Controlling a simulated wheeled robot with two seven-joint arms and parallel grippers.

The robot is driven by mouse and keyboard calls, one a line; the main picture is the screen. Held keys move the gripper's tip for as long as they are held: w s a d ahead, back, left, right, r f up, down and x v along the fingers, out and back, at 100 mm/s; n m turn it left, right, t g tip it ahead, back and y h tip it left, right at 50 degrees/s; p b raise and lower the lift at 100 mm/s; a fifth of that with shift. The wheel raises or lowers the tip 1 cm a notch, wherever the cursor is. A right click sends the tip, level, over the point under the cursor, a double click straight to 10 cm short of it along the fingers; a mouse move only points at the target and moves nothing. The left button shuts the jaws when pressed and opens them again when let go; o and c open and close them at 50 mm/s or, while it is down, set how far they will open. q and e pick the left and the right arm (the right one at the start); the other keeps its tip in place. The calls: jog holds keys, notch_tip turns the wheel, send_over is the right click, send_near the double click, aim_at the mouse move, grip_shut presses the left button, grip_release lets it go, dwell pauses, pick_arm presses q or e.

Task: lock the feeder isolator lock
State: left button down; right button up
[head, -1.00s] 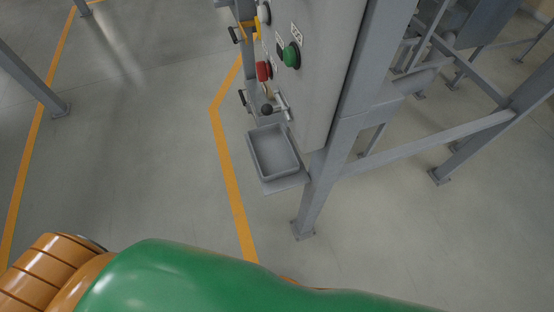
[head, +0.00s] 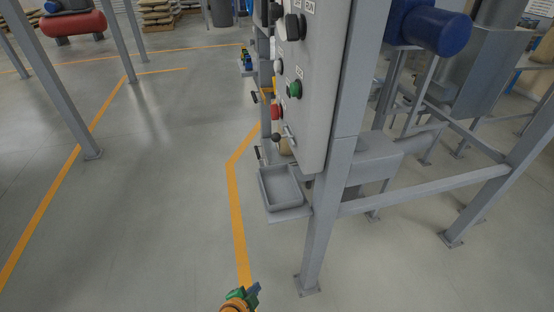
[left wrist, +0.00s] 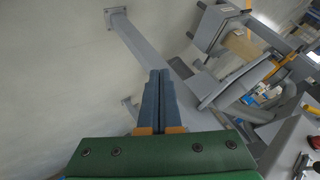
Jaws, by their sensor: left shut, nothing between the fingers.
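A grey control panel (head: 318,90) stands on a grey post frame in the head view. Its face carries a black rotary knob (head: 294,27), a green button (head: 294,89), a red button (head: 275,112) and a lever with a black ball end (head: 277,137). I cannot tell which part is the feeder isolator lock. My left gripper (head: 253,290) is low at the bottom edge, apart from the panel. Its blue fingers (left wrist: 160,100) are together and empty in the left wrist view. My right gripper is not in view.
An open grey tray (head: 282,187) sits on a bracket below the panel. A grey post (head: 320,240) and cross beam (head: 430,190) stand to the right. A blue motor (head: 430,27) juts out at upper right. The floor left of the panel is clear, with yellow lines.

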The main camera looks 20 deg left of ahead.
pick_arm(q)
jog(key=w+r+m+t+b, duration=0.3)
jog(key=w+r+m+t, duration=0.15)
jog(key=w+r, duration=0.6)
jog(key=w+r+m+t+b, duration=0.2)
jog(key=r+m+t, duration=0.3)
jog(key=r, duration=1.3)
jog(key=shift+w+t, duration=0.55)
jog(key=shift+w, duration=0.15)
jog(key=shift+d+r, duration=0.15)
